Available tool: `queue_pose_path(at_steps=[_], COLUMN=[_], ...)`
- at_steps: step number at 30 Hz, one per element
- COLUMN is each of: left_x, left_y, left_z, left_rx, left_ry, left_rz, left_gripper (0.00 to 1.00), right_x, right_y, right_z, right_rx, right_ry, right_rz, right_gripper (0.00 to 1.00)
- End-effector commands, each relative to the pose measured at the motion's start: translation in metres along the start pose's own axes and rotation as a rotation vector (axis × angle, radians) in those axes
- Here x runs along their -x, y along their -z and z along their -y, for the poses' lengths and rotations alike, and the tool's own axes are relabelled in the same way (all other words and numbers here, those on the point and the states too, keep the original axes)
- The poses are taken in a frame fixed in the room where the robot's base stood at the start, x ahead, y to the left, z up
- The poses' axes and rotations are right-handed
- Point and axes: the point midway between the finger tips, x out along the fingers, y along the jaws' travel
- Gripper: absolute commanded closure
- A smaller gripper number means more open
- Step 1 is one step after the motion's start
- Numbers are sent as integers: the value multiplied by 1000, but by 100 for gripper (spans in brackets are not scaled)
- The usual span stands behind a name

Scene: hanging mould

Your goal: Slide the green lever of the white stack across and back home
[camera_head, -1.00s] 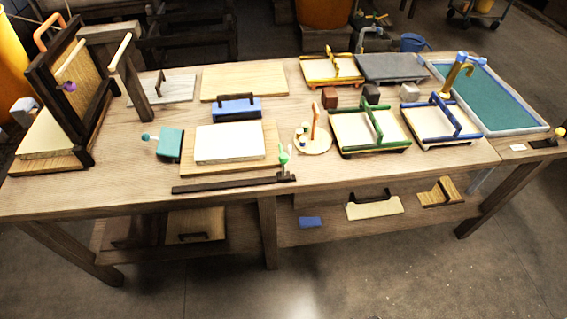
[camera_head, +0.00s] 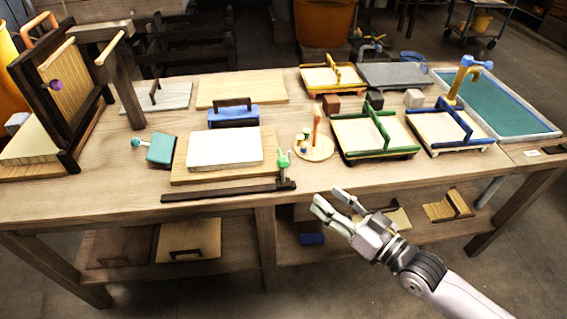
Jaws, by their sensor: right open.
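A white stack (camera_head: 224,148) lies on a wooden board (camera_head: 190,176) in the middle of the table. A dark rail (camera_head: 222,192) runs along the table in front of the board. A green lever (camera_head: 284,160) stands upright at the rail's right end, beside the board's front right corner. My right gripper (camera_head: 329,202) is open and empty, in front of the table's front edge, below and to the right of the lever and apart from it. My left gripper is not in view.
A green-framed tray (camera_head: 345,157) and a blue-framed tray (camera_head: 418,150) stand right of the lever. A round wooden stand (camera_head: 316,152) is just behind it. A teal block (camera_head: 161,150) sits left of the board. The lower shelf holds several panels.

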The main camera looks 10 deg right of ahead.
Motion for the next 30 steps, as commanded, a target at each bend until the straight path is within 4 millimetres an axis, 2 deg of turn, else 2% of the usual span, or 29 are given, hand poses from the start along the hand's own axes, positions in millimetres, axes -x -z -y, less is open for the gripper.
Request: queue_pose_path(at_steps=[18,24,30], left_x=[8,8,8], left_y=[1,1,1], left_z=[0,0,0], left_rx=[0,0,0], left_ry=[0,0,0], left_rz=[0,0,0], left_gripper=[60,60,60], right_x=[-128,-153,-160], right_y=[2,0,0], right_z=[0,0,0], right_rx=[2,3,2], right_ry=[0,0,0], right_rz=[-2,0,1], right_gripper=[54,54,54])
